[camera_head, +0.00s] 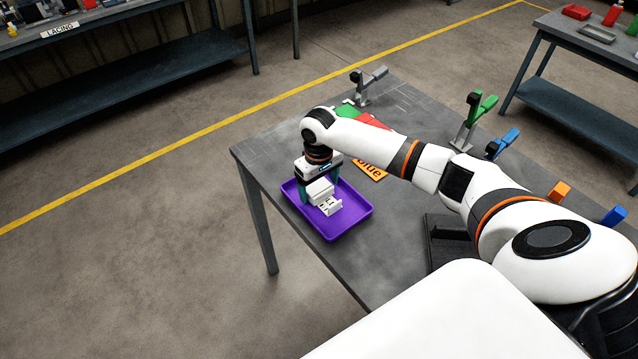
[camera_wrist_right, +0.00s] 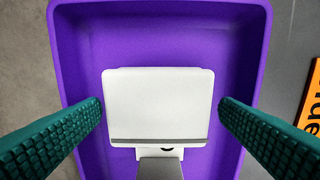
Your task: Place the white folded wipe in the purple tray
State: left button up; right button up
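The purple tray (camera_head: 353,218) lies on the grey table near its left edge. My right gripper (camera_head: 321,191) points down over the tray. In the right wrist view its two green ridged fingers (camera_wrist_right: 161,108) stand apart, with small gaps between them and a white squarish piece (camera_wrist_right: 158,100). This piece, which looks like the folded wipe, is in the tray (camera_wrist_right: 160,30) and has a grey band along its lower edge. It shows as a white block (camera_head: 320,188) in the head view. A smaller white slotted part (camera_head: 330,206) shows beside it. My left gripper is not in view.
Green and red pieces and an orange lettered plate (camera_head: 371,171) lie behind my right arm. A grey clamp (camera_head: 366,84), a green-handled clamp (camera_head: 474,120) and a blue-handled one (camera_head: 502,143) stand along the back edge. A black fixture (camera_head: 443,246) sits right of the tray.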

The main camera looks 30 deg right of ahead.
aim_at(318, 187)
notch_tip(318, 187, up, 12)
jog(key=b, duration=0.1)
jog(key=shift+b, duration=0.3)
dwell(0.3)
jog(key=shift+a, duration=0.1)
dwell(0.3)
